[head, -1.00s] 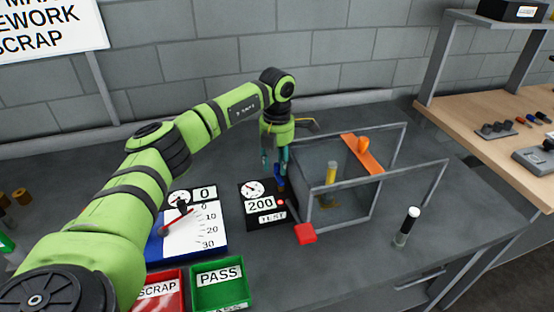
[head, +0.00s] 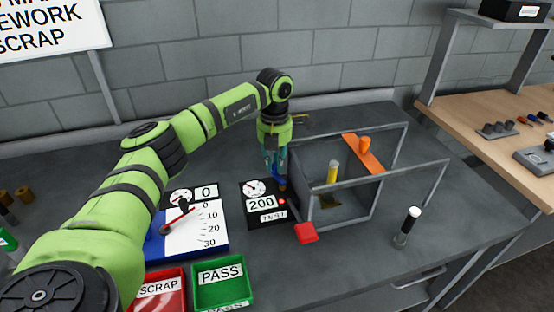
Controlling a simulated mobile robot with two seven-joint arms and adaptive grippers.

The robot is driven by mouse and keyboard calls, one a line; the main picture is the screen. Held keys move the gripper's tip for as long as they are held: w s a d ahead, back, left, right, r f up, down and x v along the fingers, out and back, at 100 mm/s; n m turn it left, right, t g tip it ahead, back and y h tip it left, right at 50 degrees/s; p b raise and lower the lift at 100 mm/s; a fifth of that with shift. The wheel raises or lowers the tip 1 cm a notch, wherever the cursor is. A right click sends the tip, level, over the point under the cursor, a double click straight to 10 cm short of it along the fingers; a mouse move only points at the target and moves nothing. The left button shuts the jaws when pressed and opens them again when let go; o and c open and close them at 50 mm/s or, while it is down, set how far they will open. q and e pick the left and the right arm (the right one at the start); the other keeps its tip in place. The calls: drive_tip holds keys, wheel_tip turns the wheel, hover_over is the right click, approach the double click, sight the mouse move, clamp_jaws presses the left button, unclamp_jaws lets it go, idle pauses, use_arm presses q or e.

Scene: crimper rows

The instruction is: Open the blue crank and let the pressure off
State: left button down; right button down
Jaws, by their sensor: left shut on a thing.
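The blue crank (head: 277,178) sits at the upper right of the black test box (head: 249,207), whose plate reads 200 with a round dial above it. My left gripper (head: 275,168) comes down from above and is shut on the blue crank. Its fingers hide part of the crank. A small red light shows on the box near the plate. My right gripper is not in view.
An open grey frame (head: 342,212) with a yellow cylinder (head: 332,171) inside and an orange bar (head: 362,153) on top stands just right. A red block (head: 306,233) is at its front corner. Green (head: 222,289) and red (head: 163,289) trays and a scale board (head: 195,232) lie left.

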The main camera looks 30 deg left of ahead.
use_arm(q)
drive_tip(key=n, duration=0.2)
drive_tip(key=s+n, duration=0.2)
drive_tip(key=n, duration=0.1)
drive_tip(key=shift+a+n+p, duration=0.25)
drive_tip(key=shift+n+p, duration=0.05)
drive_tip(key=shift+p, duration=0.1)
drive_tip(key=n, duration=0.1)
drive_tip(key=s+n, duration=0.1)
drive_tip(key=n, duration=0.3)
drive_tip(key=shift+s+d+p, duration=0.3)
drive_tip(key=shift+s, duration=0.05)
drive_tip(key=shift+n, duration=0.4)
drive_tip(key=c, duration=1.2)
unclamp_jaws()
drive_tip(key=shift+r, duration=0.1)
wheel_tip(320, 180, up, 12)
idle(0.9)
